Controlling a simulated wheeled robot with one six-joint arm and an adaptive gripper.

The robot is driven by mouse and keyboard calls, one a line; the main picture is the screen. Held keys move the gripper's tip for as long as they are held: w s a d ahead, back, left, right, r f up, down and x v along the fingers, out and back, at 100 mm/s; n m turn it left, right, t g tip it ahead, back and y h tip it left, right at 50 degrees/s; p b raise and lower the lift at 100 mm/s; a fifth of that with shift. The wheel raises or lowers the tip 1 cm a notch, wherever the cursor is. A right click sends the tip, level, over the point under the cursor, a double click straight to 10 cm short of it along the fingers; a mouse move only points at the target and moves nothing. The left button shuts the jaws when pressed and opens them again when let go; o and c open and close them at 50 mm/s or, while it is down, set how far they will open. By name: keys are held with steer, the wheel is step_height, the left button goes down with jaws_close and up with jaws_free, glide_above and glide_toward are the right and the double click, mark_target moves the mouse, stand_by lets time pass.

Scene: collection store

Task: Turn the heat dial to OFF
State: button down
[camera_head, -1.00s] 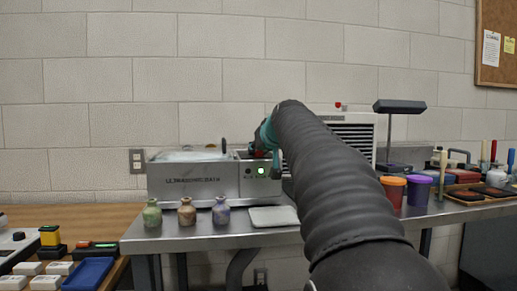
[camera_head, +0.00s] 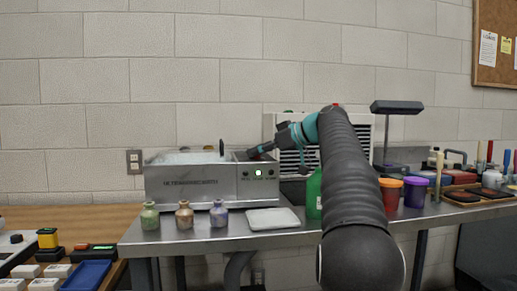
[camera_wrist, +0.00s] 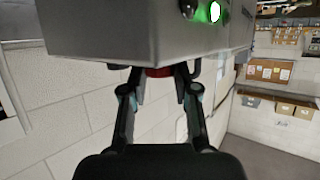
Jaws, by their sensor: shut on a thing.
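The grey ultrasonic bath (camera_head: 205,185) stands on the metal bench. Its front panel has a lit green display and small dark knobs, whose labels are too small to read. My gripper (camera_head: 257,152) reaches in from the right to the bath's upper right end. In the wrist view, my gripper (camera_wrist: 158,78) is shut on a red knob-like part (camera_wrist: 158,72) at the edge of the bath's housing (camera_wrist: 110,30). The fingertips hide its sides, and no pointer or OFF mark shows. I cannot tell for certain that it is the heat dial.
Three small vases (camera_head: 184,214) and a pale tray (camera_head: 273,219) stand before the bath. A green bottle (camera_head: 314,195) is beside my arm, with orange (camera_head: 391,192) and purple (camera_head: 416,191) cups to its right. A white louvred unit (camera_head: 360,145) stands behind.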

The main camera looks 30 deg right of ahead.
steer(key=shift+d+f+n+g+y, duration=0.15)
steer(key=shift+n+g+y, duration=0.35)
stand_by(0.3)
steer(key=c, duration=0.9)
jaws_free()
steer(key=shift+o, duration=0.2)
